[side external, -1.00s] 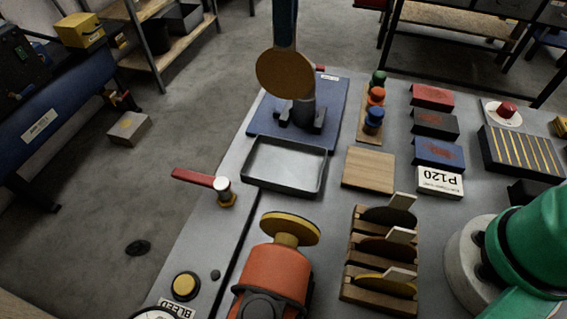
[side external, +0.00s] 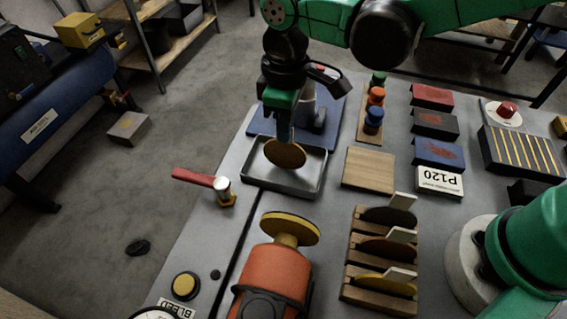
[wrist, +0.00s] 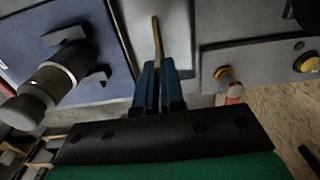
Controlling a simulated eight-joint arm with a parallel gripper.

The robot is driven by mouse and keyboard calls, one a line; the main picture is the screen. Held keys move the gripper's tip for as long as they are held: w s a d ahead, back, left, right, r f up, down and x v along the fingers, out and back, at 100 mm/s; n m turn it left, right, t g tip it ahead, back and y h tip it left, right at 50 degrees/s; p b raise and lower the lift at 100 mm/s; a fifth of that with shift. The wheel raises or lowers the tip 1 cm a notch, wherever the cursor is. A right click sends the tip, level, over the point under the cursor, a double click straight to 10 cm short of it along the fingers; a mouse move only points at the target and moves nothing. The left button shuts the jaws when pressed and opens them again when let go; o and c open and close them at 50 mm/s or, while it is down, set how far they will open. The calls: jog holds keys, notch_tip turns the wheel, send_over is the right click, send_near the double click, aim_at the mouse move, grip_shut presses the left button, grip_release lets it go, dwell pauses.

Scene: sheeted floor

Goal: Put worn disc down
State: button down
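The worn disc (side external: 284,154) is a thin brown-orange round, held upright on its edge. My gripper (side external: 284,138) is shut on its upper edge, pointing down. In the wrist view the disc (wrist: 157,38) shows edge-on, beyond the two blue fingers (wrist: 158,75). The disc hangs over the shallow grey tray (side external: 280,186), within its rim. I cannot tell whether its lower edge touches the tray floor. The tray looks otherwise empty.
Behind the tray is a blue plate (side external: 255,128) with a dark fixture. An orange sander (side external: 272,275) with a yellow pad stands in front. A red-handled valve (side external: 200,180) is left; a wooden block (side external: 368,169) and disc rack (side external: 380,290) are right.

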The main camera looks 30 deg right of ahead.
jog(key=shift+f, duration=0.1)
jog(key=c, duration=1)
grip_release()
notch_tip(320, 180, up, 11)
jog(key=s+d+f+m+t, duration=0.1)
jog(key=d+m+t, duration=0.1)
jog(key=d, duration=0.3)
jog(key=s+d+f+m+t, duration=0.2)
jog(key=d+m, duration=0.2)
jog(key=d, duration=0.2)
jog(key=s+d+f+m+t, duration=0.1)
jog(key=d+f+m+t, duration=0.1)
jog(key=d, duration=0.4)
jog(key=shift+s+f+m+t, duration=0.1)
jog(key=shift+s+m+t, duration=0.25)
jog(key=shift+m+t, duration=0.2)
